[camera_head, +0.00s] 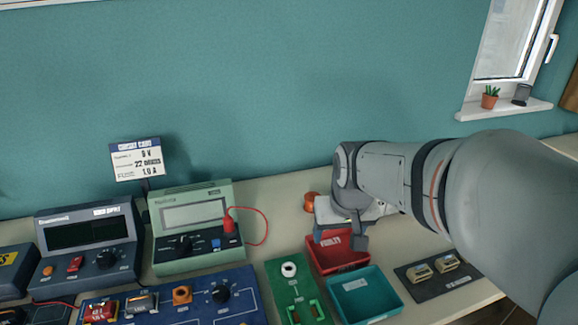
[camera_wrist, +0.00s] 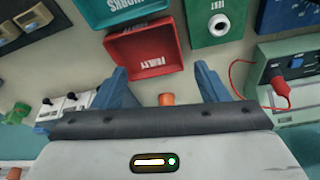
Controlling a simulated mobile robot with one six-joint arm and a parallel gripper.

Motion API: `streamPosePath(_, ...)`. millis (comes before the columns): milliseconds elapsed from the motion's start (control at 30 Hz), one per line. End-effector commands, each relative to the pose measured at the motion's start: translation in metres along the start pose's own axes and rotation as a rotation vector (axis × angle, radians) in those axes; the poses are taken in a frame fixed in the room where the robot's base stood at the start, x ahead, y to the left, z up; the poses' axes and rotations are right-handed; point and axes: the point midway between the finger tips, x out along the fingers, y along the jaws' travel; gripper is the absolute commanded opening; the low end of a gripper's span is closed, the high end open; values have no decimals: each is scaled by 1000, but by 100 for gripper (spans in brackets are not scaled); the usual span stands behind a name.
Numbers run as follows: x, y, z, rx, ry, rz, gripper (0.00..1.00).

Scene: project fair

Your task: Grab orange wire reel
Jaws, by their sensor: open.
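A small orange reel (camera_head: 312,202) stands on the table behind the red tray, partly hidden by my gripper in the head view. In the wrist view an orange cylinder (camera_wrist: 166,99), which looks like the same reel, shows between the two blue fingers, its lower part hidden by the gripper body. My gripper (camera_head: 342,238) is open and empty, pointing down above the back of the red tray. Its spread fingers also show in the wrist view (camera_wrist: 160,71). I cannot tell how far the fingertips are above the reel.
The red tray (camera_head: 316,254) and teal tray (camera_head: 338,305) stand in front. A green board (camera_head: 277,270) and a green meter (camera_head: 160,258) with a red lead are to the left. A dark board (camera_head: 413,285) lies right. Another orange piece (camera_head: 182,294) sits on the blue panel (camera_head: 240,285).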

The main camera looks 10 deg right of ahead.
Motion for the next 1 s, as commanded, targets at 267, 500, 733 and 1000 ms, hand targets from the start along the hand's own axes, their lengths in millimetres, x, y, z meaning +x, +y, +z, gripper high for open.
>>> streamPosePath(267,62,-3,-134,0,78,-1,67)
streamPosePath(500,103,-5,-193,0,125,-3,67)
streamPosePath(733,126,-5,-206,0,133,-3,67)
streamPosePath(1000,156,-4,-212,-1,131,-3,67)
